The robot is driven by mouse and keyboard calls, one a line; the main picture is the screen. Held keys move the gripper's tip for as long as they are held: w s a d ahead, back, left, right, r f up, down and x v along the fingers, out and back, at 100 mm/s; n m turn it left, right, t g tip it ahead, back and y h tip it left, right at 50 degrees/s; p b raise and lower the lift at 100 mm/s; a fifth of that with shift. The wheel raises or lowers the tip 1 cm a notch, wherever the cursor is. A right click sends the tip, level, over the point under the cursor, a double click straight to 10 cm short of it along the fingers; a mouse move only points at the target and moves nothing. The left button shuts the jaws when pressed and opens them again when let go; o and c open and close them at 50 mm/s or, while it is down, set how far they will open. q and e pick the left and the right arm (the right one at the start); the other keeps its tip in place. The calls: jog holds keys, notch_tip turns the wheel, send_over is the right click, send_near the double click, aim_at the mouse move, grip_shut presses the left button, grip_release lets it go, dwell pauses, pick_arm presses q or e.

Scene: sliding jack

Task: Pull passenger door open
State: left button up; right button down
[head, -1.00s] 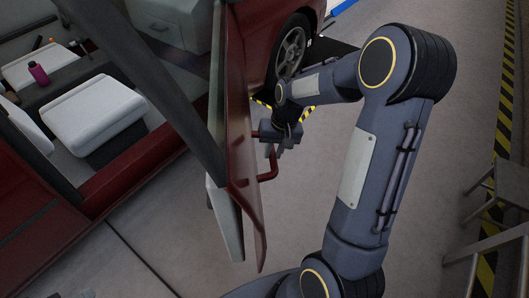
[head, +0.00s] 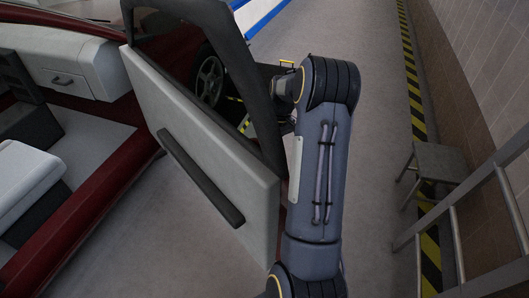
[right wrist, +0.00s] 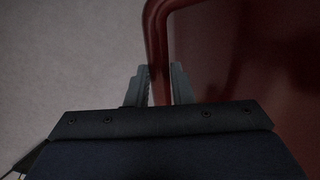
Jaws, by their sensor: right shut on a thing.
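The passenger door (head: 215,175) of the red car stands open in the head view, its light grey inner panel and dark armrest facing me. In the right wrist view, the red door handle (right wrist: 155,40) runs down between the fingers of my right gripper (right wrist: 160,75), which is shut on it. The door's red outer face (right wrist: 250,60) fills the right of that view. In the head view the door and my right arm hide the handle and most of the gripper. My left gripper is not in view.
The car's interior with a light seat (head: 28,178) lies at left. A grey stool (head: 437,165) and a metal rail frame (head: 470,210) stand at right by the wall (head: 480,65). Grey floor is clear between my right arm and the yellow-black stripe (head: 417,115).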

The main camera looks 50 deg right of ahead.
jog(key=shift+d, duration=0.1)
jog(key=c, duration=1.3)
grip_release()
jog(key=r, duration=0.2)
jog(key=d+r, duration=0.1)
jog(key=r, duration=0.4)
jog(key=shift+d+r, duration=0.25)
jog(key=shift+r, duration=0.05)
